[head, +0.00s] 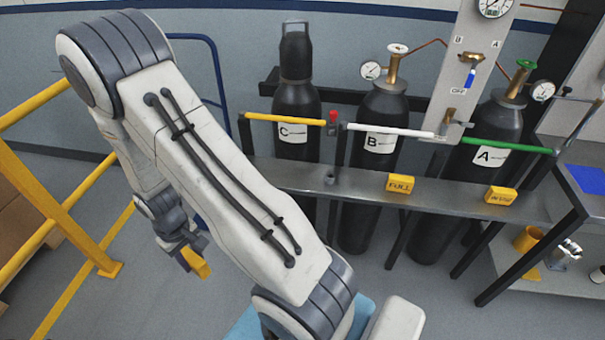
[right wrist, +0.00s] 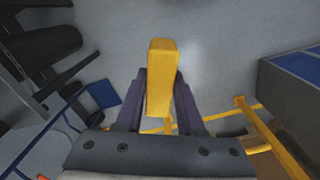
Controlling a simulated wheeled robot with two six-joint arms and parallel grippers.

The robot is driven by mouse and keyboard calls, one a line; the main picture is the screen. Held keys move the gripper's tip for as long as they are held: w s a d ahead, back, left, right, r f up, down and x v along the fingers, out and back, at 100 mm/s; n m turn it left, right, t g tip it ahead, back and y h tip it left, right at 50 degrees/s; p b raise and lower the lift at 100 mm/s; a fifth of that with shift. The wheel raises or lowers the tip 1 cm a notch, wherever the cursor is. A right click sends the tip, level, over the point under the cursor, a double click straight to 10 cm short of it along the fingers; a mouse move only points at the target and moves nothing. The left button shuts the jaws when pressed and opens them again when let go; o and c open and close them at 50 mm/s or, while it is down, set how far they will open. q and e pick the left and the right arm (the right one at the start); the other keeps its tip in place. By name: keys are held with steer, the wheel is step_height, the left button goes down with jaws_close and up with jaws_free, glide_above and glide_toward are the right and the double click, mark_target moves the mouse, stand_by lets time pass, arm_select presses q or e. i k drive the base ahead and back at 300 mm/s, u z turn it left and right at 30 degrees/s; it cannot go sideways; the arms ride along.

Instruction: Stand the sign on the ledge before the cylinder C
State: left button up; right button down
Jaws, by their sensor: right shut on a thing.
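My right gripper (head: 188,256) is shut on a yellow sign (head: 197,264), left of the cylinders and away from the ledge. In the right wrist view the sign (right wrist: 162,80) stands upright between the two dark fingers of the gripper (right wrist: 160,105); no lettering shows on it. The grey metal ledge (head: 330,180) runs in front of the cylinders. Cylinder C (head: 296,104), black with a white label and a capped top, stands behind the ledge's left end. The ledge before it is bare where it shows; my arm hides part of its left end. My left gripper is not in view.
A yellow FULL sign (head: 399,185) stands before cylinder B (head: 383,110), and another yellow sign (head: 500,196) before cylinder A (head: 493,130). Coloured bars (head: 390,130) cross in front of the cylinders. Yellow railings (head: 50,205) stand at the left. A blue-framed trolley handle (head: 215,80) is behind my arm.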

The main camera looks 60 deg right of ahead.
mark_target(285, 174)
steer(key=z, duration=1.1)
steer(key=i, duration=1)
